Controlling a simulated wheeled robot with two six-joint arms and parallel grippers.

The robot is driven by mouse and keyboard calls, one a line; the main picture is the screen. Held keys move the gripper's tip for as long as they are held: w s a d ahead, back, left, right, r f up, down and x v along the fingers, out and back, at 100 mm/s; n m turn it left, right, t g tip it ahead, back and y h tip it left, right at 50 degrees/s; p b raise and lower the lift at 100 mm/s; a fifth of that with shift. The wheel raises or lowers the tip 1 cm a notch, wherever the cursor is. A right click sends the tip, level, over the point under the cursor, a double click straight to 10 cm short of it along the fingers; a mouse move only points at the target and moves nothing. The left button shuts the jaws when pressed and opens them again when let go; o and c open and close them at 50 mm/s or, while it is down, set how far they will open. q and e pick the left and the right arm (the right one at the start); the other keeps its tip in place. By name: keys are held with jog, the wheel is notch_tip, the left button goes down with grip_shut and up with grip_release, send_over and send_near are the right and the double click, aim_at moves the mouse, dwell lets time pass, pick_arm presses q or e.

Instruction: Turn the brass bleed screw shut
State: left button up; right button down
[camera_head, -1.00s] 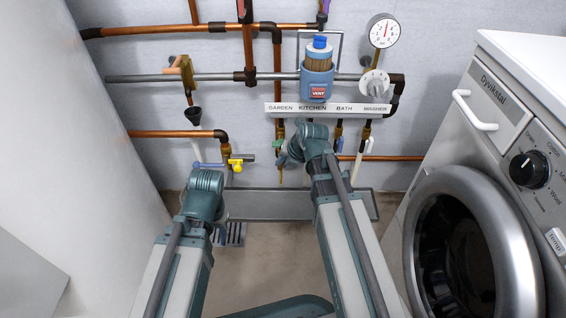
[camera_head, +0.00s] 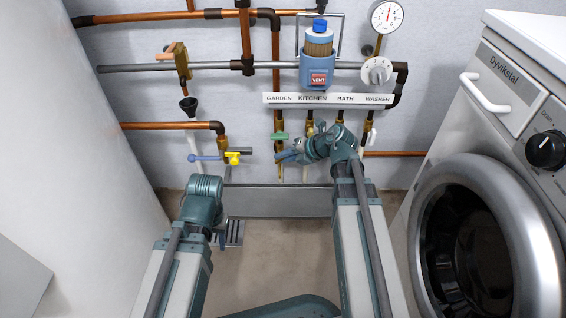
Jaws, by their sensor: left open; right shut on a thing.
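I cannot pick out the brass bleed screw for certain; several small brass fittings (camera_head: 278,150) sit under the white label strip. My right gripper (camera_head: 296,152) is in front of the lower KITCHEN line, pointing left, beside the green-handled GARDEN valve (camera_head: 279,136). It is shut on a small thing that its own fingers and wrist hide. My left gripper (camera_head: 222,238) hangs low by the floor drain, open and apart from the pipes; its wrist partly hides it.
The washing machine (camera_head: 480,225) stands close on the right. A grey trough (camera_head: 275,201) lies below.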

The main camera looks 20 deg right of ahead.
jog(key=shift+s+d+f+m+t+y+b, duration=0.1)
jog(key=shift+f+m+t+y+b, duration=0.15)
jog(key=shift+y+b, duration=1.05)
jog(key=c, duration=0.9)
grip_release()
jog(key=shift+r, duration=0.1)
